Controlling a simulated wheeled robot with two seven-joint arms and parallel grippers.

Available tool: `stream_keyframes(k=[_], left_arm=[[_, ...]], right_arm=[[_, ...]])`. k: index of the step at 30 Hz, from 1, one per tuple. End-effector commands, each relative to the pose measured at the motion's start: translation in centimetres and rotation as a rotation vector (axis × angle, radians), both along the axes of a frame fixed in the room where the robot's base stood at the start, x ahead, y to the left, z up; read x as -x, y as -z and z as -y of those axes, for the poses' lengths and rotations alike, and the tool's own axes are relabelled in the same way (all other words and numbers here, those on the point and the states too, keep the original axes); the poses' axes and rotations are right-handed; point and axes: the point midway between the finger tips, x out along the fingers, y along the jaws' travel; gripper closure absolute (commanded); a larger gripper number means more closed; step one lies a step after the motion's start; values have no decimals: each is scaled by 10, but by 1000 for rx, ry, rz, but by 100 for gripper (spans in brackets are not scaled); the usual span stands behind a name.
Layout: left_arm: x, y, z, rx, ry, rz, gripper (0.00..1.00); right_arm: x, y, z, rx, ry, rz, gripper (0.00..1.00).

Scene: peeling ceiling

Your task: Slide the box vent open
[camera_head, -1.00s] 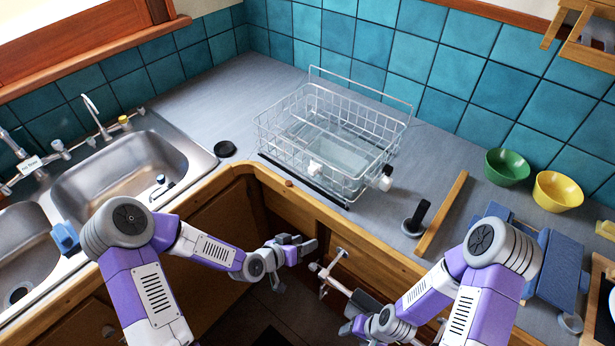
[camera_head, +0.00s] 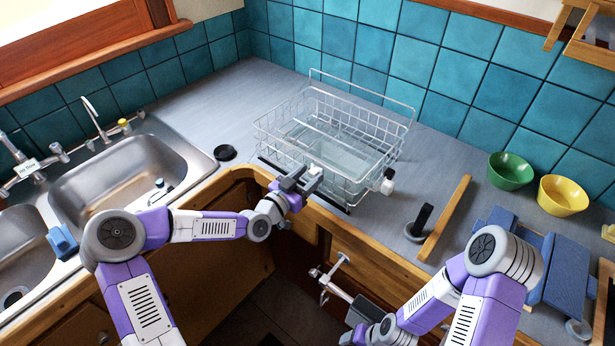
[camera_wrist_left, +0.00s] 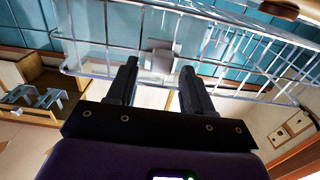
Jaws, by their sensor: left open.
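A wire basket (camera_head: 352,112) stands on the grey counter with a clear box (camera_head: 325,145) inside it. A small pale tab (camera_wrist_left: 160,57) sits on the basket's near side and shows between my fingers in the left wrist view. A second white tab (camera_head: 387,184) is at the basket's right front corner. I cannot tell which part is the vent. My left gripper (camera_head: 308,181) is open at the basket's near side, its fingers (camera_wrist_left: 158,80) either side of the pale tab; contact is unclear. My right gripper (camera_head: 362,312) is low in front of the cabinet, its fingers hard to make out.
A steel sink (camera_head: 120,180) is at the left, with a black disc (camera_head: 225,152) beside it. Right of the basket are a wooden strip (camera_head: 445,218), a black-handled tool (camera_head: 420,222), a green bowl (camera_head: 509,171), a yellow bowl (camera_head: 562,196) and a blue rack (camera_head: 560,270).

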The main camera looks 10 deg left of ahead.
Motion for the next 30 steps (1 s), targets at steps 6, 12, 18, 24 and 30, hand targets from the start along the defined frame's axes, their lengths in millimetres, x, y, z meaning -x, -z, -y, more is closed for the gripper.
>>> stream_keyframes(k=[6,12,18,24,30], left_arm=[[-2,0,0,0,-1,-1,49],[-1,0,0,-1,-1,-1,72],[-1,0,1,-1,-1,-1,100],[-1,0,0,-1,-1,-1,100],[10,1,21,0,9,1,100]], right_arm=[[0,0,0,0,0,0,39],[0,0,0,0,0,0,39],[0,0,0,0,0,0,39],[0,0,0,0,0,0,39],[0,8,0,0,0,0,39]])
